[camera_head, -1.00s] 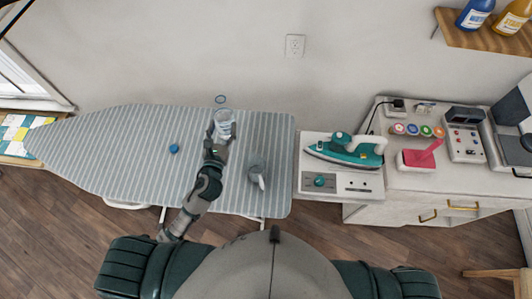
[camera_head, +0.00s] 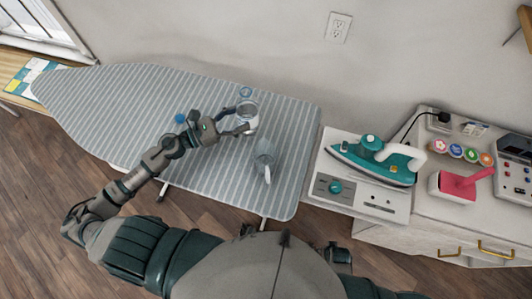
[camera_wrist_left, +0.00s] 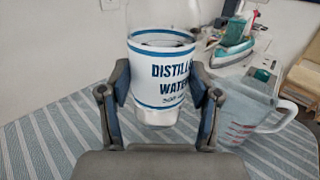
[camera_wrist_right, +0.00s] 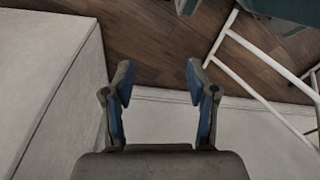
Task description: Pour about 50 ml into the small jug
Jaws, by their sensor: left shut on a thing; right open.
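A clear bottle (camera_head: 247,112) with a white and blue "DISTILLED WATER" label stands about upright over the striped ironing board (camera_head: 110,105). My left gripper (camera_head: 243,128) is shut on it; in the left wrist view the fingers (camera_wrist_left: 163,95) press both sides of the bottle (camera_wrist_left: 160,70). I cannot tell whether its base touches the board. The small clear jug (camera_head: 264,155) stands on the board to the right and nearer me, its handle towards me. It also shows in the left wrist view (camera_wrist_left: 248,122), with red markings. My right gripper (camera_wrist_right: 160,85) is open and empty.
A teal iron (camera_head: 375,158) rests on a white unit to the right. A cabinet beyond it holds a pink object (camera_head: 465,182) and several round badges. The board's left part is clear.

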